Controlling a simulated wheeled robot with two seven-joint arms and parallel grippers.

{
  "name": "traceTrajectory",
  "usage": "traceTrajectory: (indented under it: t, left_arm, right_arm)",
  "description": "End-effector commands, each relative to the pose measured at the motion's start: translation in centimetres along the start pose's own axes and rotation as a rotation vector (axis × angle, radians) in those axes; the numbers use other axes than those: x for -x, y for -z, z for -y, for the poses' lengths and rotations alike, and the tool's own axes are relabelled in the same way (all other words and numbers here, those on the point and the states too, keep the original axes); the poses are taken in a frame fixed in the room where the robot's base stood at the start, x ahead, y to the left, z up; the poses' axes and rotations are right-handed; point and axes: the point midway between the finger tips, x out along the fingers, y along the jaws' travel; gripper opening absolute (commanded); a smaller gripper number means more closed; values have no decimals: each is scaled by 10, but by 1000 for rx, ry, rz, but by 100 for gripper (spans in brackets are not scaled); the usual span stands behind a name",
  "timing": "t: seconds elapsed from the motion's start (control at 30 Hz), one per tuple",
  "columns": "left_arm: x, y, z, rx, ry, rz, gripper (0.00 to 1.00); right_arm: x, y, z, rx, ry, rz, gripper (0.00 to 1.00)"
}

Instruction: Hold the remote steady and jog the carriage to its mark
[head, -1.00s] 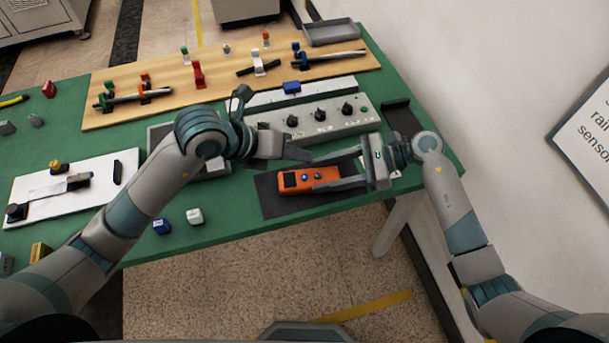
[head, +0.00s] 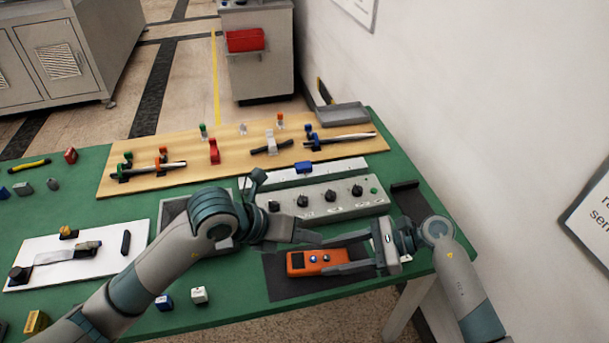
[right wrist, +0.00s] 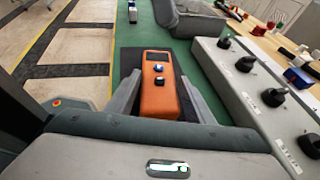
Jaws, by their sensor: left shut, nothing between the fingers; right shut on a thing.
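The orange remote (head: 308,262) lies on a dark mat (head: 290,287) at the front of the green table. My right gripper (head: 335,256) is shut on the remote, one finger along each long side. My left gripper (head: 318,237) is shut and empty, its tip just behind the remote; whether it touches is unclear. The blue carriage (head: 304,167) sits on a pale rail (head: 335,170) behind the grey control box.
The grey box with black knobs (head: 345,205) stands close behind my grippers. A wooden board (head: 130,185) with clamps and rods spans the back. A white board (head: 90,270) lies at left. Two small blocks (head: 199,295) sit near the front edge.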

Motion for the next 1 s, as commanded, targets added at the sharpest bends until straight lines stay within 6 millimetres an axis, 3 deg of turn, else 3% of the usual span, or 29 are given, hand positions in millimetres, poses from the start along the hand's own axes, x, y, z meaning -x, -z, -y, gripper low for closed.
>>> traceTrajectory:
  t: [0.13,0.17,0.23,0.67,1.0]
  left_arm:
    - [0,0,0,0,0,0,0]
    - [0,0,0,0,0,0,0]
    - [0,0,0,0,0,0,0]
    - [0,0,0,0,0,0,0]
    - [0,0,0,0,0,0,0]
  right_arm:
    - [-1,4,-1,-6,-2,-6,18]
    - [-1,4,-1,-6,-2,-6,55]
    - [0,4,-1,-5,-1,-5,70]
    - [4,1,0,-1,0,-2,70]
    - [46,2,0,-2,1,-5,70]
